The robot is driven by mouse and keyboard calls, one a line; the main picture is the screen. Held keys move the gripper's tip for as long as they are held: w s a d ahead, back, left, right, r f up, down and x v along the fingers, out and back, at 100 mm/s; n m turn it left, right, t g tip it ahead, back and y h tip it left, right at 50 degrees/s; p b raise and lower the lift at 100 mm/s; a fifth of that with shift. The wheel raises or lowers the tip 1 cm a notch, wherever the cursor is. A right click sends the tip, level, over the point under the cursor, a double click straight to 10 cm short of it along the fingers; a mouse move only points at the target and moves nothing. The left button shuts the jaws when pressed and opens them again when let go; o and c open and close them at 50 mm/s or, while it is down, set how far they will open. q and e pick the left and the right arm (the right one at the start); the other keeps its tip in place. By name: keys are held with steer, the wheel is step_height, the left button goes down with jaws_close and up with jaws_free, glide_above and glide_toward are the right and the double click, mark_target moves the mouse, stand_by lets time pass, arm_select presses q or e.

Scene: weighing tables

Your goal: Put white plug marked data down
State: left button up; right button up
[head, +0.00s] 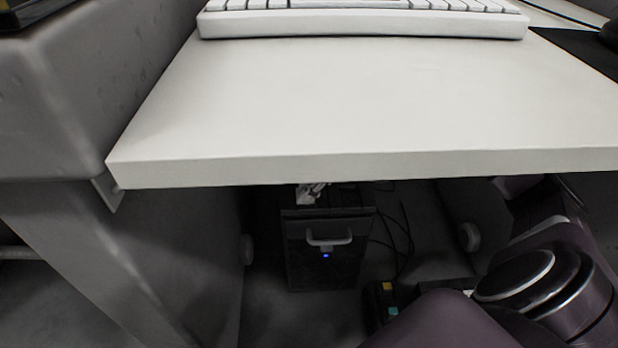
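A small pale, jagged shape (311,192) shows just under the table's front edge, at the top of a dark box. I cannot tell whether it is the white plug, a fingertip or something else, and no data marking is readable. My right arm comes in from the lower right, with its joints bent under the table. I cannot make out the fingers of my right gripper; the tabletop and the dark hide much of that space. My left gripper is not in view.
The white table (350,110) fills the middle, with a white keyboard (360,22) at its back. Below stands a dark box (325,265) with a handle and blue light. Cables (403,240) hang beside it. A dark item with yellow and teal patches (383,300) lies on the floor.

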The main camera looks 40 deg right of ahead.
steer(key=shift+r, duration=0.15)
steer(key=p+v, duration=0.2)
steer(key=v, duration=0.2)
steer(key=shift+w+a+r, duration=0.1)
steer(key=shift+w, duration=0.05)
steer(key=shift+s+d+f+b, duration=0.3)
steer(key=shift+d+f+b, duration=0.15)
steer(key=shift+f+b, duration=0.35)
steer(key=s+d+b, duration=0.1)
steer(key=d+b, duration=0.1)
steer(key=s+d+b, duration=0.2)
steer(key=d+b, duration=0.1)
steer(key=s+d+b, duration=0.1)
steer(key=d+b, duration=0.1)
steer(key=d, duration=0.1)
steer(key=shift+s+r+b, duration=0.25)
steer(key=shift+s+b, duration=0.1)
steer(key=shift+s, duration=0.05)
steer(key=shift+s+d+r, duration=0.15)
steer(key=shift+s+d, duration=0.25)
steer(key=shift+d, duration=0.2)
